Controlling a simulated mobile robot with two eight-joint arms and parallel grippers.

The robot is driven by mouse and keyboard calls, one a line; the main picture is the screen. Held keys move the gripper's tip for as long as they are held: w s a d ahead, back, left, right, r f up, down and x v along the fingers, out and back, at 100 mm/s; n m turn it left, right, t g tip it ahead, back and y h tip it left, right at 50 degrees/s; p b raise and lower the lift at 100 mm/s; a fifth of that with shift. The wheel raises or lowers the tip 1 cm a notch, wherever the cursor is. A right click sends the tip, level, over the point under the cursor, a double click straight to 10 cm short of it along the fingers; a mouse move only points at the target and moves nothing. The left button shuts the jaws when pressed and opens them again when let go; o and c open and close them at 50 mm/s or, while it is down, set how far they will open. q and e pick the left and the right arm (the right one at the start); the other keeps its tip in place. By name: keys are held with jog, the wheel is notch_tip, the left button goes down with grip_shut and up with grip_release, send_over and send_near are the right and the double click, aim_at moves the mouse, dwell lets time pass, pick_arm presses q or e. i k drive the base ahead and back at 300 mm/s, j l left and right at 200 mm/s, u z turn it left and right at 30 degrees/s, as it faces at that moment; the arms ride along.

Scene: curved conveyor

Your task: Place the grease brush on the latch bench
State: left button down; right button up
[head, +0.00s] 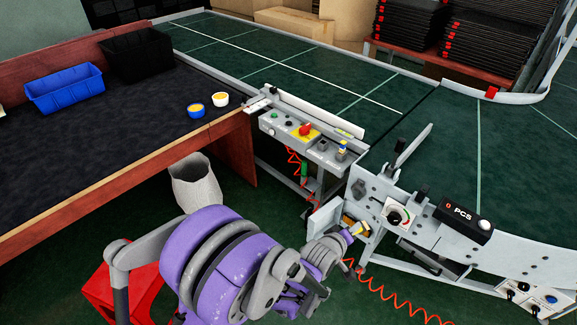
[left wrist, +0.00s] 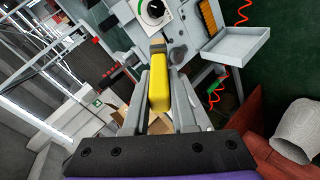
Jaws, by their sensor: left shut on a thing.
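My left gripper (head: 352,232) is shut on a yellow block-like handle, which looks like the grease brush (head: 360,229), in front of the grey conveyor side plate. In the left wrist view the grease brush (left wrist: 158,88) lies lengthwise between the two fingers (left wrist: 158,100), its darker narrow end pointing away toward the panel with the dial. Its bristles cannot be made out. A long dark-topped bench (head: 110,130) with a wooden edge stands at the left; I cannot tell whether it is the latch bench. My right gripper is not in view.
A blue bin (head: 65,90), a black bin (head: 137,55) and two small cups (head: 208,105) stand on the dark bench; its front is clear. A small control stand (head: 310,135) with a red button adjoins it. A grey tray (left wrist: 238,45) and red coiled cables (head: 400,305) are near the gripper.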

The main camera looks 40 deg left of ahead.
aim_at(88, 153)
jog(key=j+u, duration=0.1)
jog(key=u, duration=0.25)
jog(key=i+u, duration=0.15)
jog(key=u, duration=0.55)
jog(key=i+j+u, duration=0.25)
jog(key=i+u, duration=0.6)
jog(key=i+l+u, duration=0.15)
jog(key=i, duration=0.55)
jog(key=i+l+u, duration=0.15)
jog(key=i, duration=0.5)
jog(key=i+u, duration=0.8)
jog(key=k, duration=0.1)
